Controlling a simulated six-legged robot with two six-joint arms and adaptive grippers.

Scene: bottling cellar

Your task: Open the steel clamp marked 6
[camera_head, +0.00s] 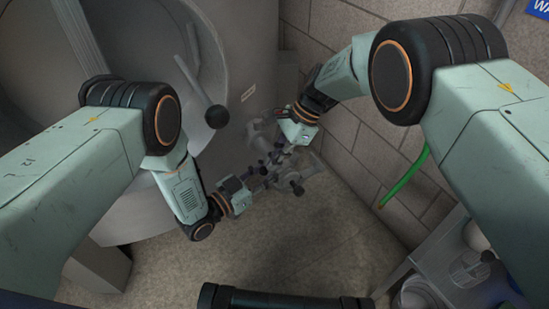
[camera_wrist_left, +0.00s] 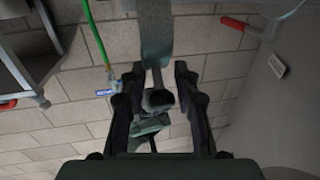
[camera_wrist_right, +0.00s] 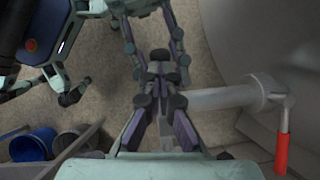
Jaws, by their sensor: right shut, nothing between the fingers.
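Contact cannot be told.
A large steel tank (camera_head: 232,62) stands behind. A green hose (camera_head: 405,180) hangs by the brick wall. A cart (camera_head: 440,270) is at lower right.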

